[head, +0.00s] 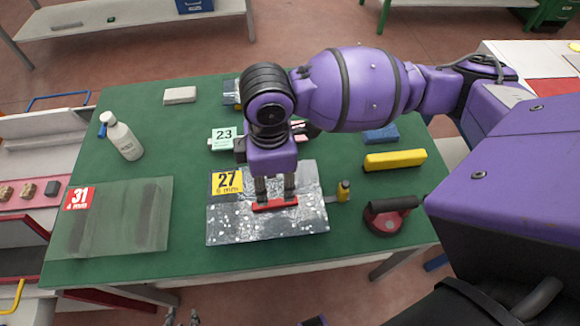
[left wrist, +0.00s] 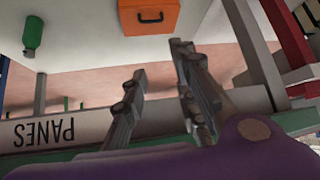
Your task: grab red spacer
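The red spacer (head: 275,205) is a short red bar lying on the glass pane (head: 230,228) with the yellow 27 label, near the middle of the green table. My right gripper (head: 275,188) points straight down at it from above. Its two fingers stand apart, with their tips at the bar's upper edge; whether they touch it cannot be told. My left gripper (left wrist: 160,60) is open and empty in the left wrist view, away from the spacer.
On the green table (head: 205,170), a yellow block (head: 395,160), a red-and-black suction cup (head: 388,215) and a small yellow-handled tool (head: 343,191) are right of the pane. A pane labelled 31 (head: 115,220) and a white bottle (head: 123,137) are left. The left wrist view shows an orange case (left wrist: 149,16).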

